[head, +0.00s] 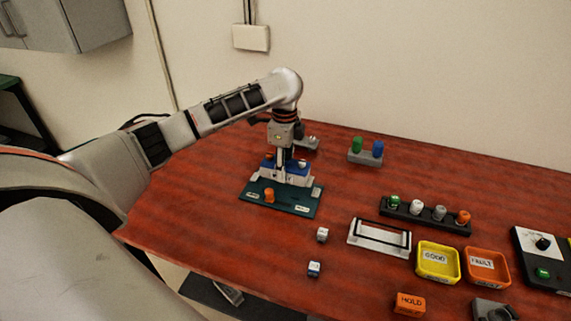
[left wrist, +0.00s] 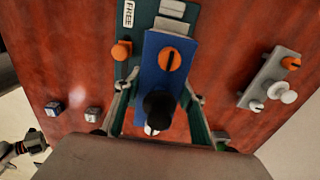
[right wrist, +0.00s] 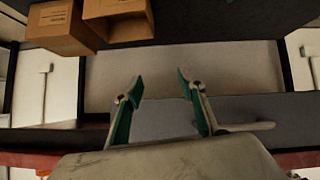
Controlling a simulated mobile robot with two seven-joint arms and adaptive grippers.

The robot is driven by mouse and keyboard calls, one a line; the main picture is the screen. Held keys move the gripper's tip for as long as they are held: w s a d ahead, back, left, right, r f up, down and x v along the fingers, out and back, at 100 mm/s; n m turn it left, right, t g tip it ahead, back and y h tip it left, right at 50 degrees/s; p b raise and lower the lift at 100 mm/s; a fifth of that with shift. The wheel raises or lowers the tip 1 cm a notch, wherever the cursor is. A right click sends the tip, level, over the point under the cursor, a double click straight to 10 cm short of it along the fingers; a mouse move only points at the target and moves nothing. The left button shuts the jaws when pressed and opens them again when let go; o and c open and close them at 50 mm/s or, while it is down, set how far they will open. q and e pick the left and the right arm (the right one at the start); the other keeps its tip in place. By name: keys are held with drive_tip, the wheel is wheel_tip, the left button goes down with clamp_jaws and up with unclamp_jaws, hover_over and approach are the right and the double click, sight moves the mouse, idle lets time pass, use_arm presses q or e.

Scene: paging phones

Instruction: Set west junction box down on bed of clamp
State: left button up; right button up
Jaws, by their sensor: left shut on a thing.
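My left gripper (head: 284,166) points straight down over the dark green plate (head: 246,193) at the table's back left. It is shut on a blue box (left wrist: 162,85), which has a slotted orange knob and a black knob on top. I take it to be the west junction box. In the head view the gripper partly hides the blue box, above a pale grey block (head: 297,179) on the plate. I cannot tell whether they touch. The plate carries an orange knob (head: 269,195) and a "FREE" label (left wrist: 129,14). My right gripper (right wrist: 161,82) is open and empty.
A grey fixture (left wrist: 267,80) with pale knobs stands behind the plate. Two small cubes (head: 322,234) (head: 314,268) lie in front right. Further right are a grey frame (head: 379,253), a yellow tray (head: 419,262) and an orange tray (head: 490,283). Bare table lies around the plate.

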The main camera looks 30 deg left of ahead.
use_arm(q)
drive_tip(key=shift+s+f, duration=0.15)
drive_tip(key=shift+f, duration=1)
drive_tip(key=shift+f, duration=0.1)
drive_tip(key=shift+f, duration=0.8)
idle(1.2)
drive_tip(key=o, duration=1.3)
